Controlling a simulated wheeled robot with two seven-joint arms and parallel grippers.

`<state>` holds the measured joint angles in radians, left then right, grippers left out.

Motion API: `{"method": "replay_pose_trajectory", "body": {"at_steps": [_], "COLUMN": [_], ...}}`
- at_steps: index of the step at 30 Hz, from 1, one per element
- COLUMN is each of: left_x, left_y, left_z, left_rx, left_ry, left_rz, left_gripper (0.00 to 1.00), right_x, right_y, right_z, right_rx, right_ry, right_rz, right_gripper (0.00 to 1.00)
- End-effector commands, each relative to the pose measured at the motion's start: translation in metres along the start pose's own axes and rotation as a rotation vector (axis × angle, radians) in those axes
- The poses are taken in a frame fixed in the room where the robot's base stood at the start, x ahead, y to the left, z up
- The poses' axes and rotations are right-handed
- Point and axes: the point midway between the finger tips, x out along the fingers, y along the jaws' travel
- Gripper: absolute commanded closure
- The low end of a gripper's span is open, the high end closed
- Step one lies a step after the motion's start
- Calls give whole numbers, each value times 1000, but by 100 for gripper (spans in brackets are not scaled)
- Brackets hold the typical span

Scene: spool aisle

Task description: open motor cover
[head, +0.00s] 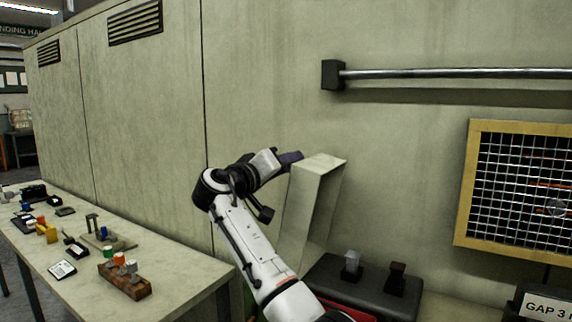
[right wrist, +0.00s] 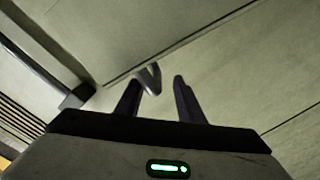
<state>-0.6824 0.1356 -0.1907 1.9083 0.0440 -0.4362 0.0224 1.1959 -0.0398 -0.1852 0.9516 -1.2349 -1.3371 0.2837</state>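The motor cover (head: 313,205) is a pale, box-like panel standing steeply tilted against the wall, above a dark housing (head: 345,282). A grey block (head: 351,262) and a dark brown block (head: 396,279) stand on the housing. My right gripper (head: 297,157) is at the cover's upper left corner. In the right wrist view, my right gripper's fingers (right wrist: 158,95) are apart, with a pale V-shaped edge (right wrist: 150,79) showing between them, closer to the left finger. I cannot tell whether they touch it. My left gripper is not in view.
A metal rail (head: 460,74) runs along the wall at upper right. A yellow-framed mesh guard (head: 463,190) hangs below it. A long bench (head: 185,275) with several small parts and a wooden block (head: 124,280) stands at left. A "GAP 3" sign (head: 546,306) is at lower right.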

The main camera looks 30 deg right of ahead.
Motion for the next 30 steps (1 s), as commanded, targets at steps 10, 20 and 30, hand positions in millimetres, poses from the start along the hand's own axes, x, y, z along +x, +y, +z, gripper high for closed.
{"method": "replay_pose_trajectory", "body": {"at_steps": [10, 20, 30], "left_x": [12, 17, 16], "left_y": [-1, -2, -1], "left_z": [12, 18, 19], "left_rx": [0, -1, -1], "left_ry": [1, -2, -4], "left_rz": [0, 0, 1], "left_gripper": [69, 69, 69], "right_x": [-63, -102, -104], "right_y": [-8, -2, 0], "right_z": [5, 1, 0], "right_rx": [-3, -1, 0], "right_ry": [-2, 1, 3], "right_rz": [-14, -6, -2], "right_gripper": [69, 69, 69]}}
